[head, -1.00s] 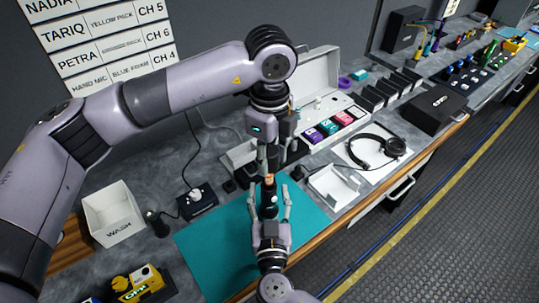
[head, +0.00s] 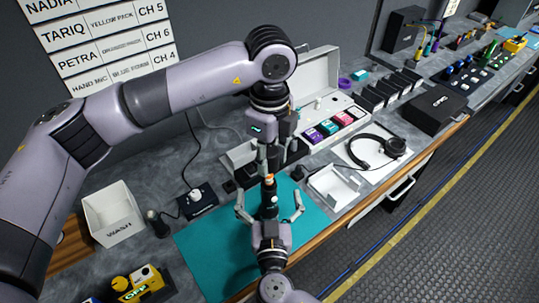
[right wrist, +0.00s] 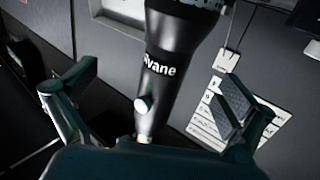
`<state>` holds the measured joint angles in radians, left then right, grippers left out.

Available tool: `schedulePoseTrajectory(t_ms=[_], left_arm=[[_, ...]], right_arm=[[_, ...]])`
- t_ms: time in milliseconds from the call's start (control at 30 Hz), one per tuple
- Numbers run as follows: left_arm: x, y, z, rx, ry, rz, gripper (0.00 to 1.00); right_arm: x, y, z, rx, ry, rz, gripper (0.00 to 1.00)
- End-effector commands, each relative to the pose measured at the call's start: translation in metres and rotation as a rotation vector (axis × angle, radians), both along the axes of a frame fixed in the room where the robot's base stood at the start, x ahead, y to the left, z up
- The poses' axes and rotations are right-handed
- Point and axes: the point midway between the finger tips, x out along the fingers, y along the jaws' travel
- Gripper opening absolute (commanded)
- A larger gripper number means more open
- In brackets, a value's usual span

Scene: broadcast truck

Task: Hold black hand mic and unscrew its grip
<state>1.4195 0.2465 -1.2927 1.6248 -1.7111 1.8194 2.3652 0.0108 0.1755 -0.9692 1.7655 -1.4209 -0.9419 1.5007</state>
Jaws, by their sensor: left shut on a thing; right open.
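The black hand mic stands roughly upright in the middle of the head view, its lower part (head: 268,196) showing below an orange band. My left gripper (head: 272,152) is shut around its upper part and mostly hides it.
A teal mat (head: 205,255) lies below. A white WASH bin (head: 112,213) stands left, a yellow pack (head: 143,282) at front left. An open case (head: 330,75) with coloured packs is behind; a white tray (head: 333,186) and headphones (head: 377,150) are right.

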Motion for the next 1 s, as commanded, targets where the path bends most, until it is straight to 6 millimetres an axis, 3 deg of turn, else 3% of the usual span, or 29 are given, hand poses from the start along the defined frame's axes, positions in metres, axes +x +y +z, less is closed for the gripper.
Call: schedulePoseTrajectory(t_ms=[267, 1000], left_arm=[[0.0, 0.0, -0.002, 0.0, 0.0, 0.0, 0.0], [0.0, 0.0, -0.025, 0.0, 0.0, 0.0, 0.0]], right_arm=[[-0.003, 0.0, -0.001, 0.001, 0.001, 0.0, 1.0], [-0.062, -0.002, -0.002, 0.001, 0.002, 0.0, 1.0]])
